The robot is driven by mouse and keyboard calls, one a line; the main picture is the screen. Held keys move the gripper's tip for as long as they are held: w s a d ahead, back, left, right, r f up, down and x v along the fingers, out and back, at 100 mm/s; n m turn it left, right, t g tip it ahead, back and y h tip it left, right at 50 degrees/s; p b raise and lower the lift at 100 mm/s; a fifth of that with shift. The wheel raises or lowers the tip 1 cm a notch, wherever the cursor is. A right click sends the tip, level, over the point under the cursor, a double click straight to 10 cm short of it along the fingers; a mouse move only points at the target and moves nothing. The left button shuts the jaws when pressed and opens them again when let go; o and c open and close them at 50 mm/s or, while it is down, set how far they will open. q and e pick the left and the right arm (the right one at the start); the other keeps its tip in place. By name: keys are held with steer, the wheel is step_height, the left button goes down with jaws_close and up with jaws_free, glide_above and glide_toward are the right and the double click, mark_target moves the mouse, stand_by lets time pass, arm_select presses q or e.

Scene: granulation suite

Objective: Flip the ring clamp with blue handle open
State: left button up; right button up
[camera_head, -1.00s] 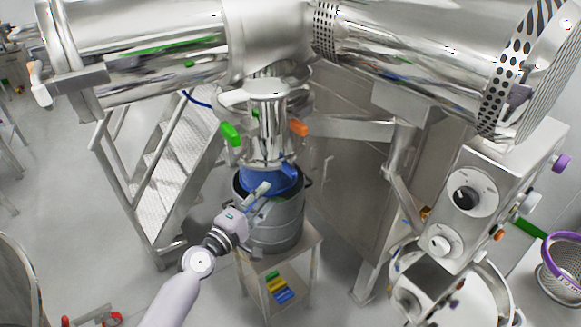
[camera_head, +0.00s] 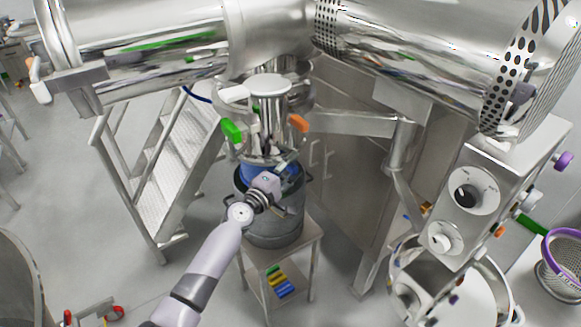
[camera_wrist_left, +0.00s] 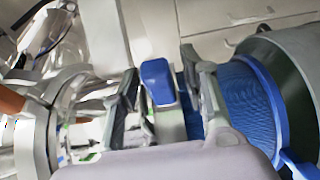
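The blue handle (camera_wrist_left: 158,82) of the ring clamp stands between the two fingers of my left gripper in the left wrist view. My left gripper (camera_wrist_left: 165,100) is open, with one finger on each side of the handle and gaps showing beside it. In the head view the left gripper (camera_head: 287,164) is at the joint between the steel outlet (camera_head: 268,110) and the grey drum (camera_head: 272,228). There the blue handle is hidden by the gripper. My right gripper is not in view.
A green handle (camera_head: 231,131) and an orange handle (camera_head: 298,123) stick out from the outlet above the gripper. The drum has a blue collar (camera_wrist_left: 255,105) and stands on a small steel table (camera_head: 310,245). Steel stairs (camera_head: 150,185) are left, a control box (camera_head: 490,190) right.

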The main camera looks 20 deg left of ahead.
arm_select(q)
steer(key=shift+c, duration=0.4)
jaws_close()
stand_by(0.4)
